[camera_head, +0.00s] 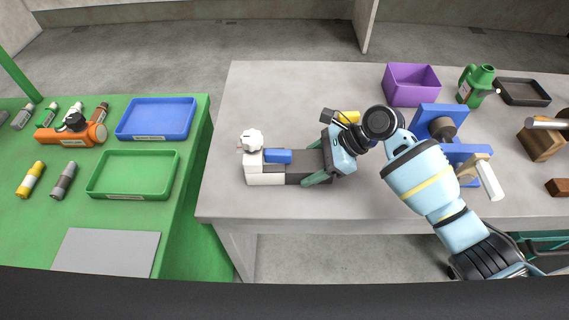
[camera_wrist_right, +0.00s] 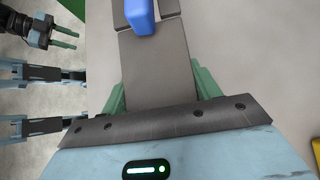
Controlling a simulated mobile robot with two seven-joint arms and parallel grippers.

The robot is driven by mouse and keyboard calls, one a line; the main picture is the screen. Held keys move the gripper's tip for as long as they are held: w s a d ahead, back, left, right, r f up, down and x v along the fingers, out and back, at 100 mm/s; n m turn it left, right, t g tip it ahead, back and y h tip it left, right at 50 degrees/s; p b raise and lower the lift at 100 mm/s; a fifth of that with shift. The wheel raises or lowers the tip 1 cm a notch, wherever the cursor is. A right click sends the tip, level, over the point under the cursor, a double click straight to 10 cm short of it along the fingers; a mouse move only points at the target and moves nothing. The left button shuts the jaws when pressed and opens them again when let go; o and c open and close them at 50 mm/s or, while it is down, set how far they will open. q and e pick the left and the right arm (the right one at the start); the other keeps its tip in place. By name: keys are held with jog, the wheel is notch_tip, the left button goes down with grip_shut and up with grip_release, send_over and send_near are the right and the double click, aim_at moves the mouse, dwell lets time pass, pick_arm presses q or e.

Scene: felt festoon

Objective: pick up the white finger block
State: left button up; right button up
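White blocks (camera_head: 265,178) sit at the left end of a dark grey block assembly on the grey table. A white knob (camera_head: 251,140) tops the left one, and a blue block (camera_head: 278,156) lies beside it. Another white bar (camera_head: 489,181) leans at the right by a blue fixture; I cannot tell which is the finger block. My right gripper (camera_head: 316,162) is open, its green fingers on either side of the grey block (camera_wrist_right: 158,75); contact is unclear. My left gripper (camera_wrist_right: 65,39) shows small in the wrist view, green fingers apart and empty.
The blue fixture (camera_head: 437,118) is behind my right arm. A green table (camera_head: 60,205) with trays is at the left. The table's front left is clear.

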aim_at(302, 160)
jog(key=c, duration=0.4)
